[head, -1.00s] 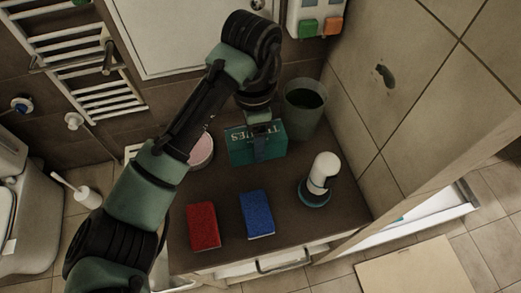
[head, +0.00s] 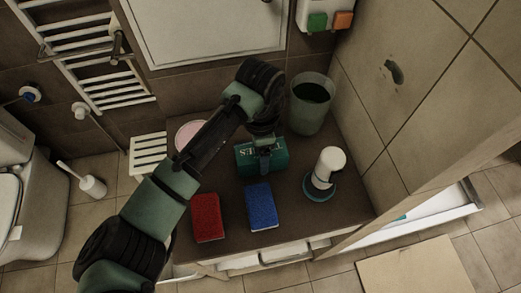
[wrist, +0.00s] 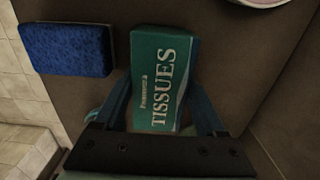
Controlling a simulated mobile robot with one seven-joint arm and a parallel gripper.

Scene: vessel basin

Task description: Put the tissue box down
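The green tissue box (head: 278,158) is at the middle of the dark countertop (head: 235,185) in the head view, behind the blue sponge. In the wrist view the tissue box (wrist: 155,90) lies between the two fingers, its lettered face toward the camera. My gripper (head: 265,158) comes down over it from above, and its fingers (wrist: 160,85) press along both sides. The box looks level and very close to the countertop; I cannot tell whether its underside touches.
A blue sponge (head: 259,207) and a red sponge (head: 207,217) lie in front. A white bottle (head: 328,165) with a teal base stands right. A grey-green bin (head: 310,105) stands behind right, and a pink round dish (head: 187,133) is behind left.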

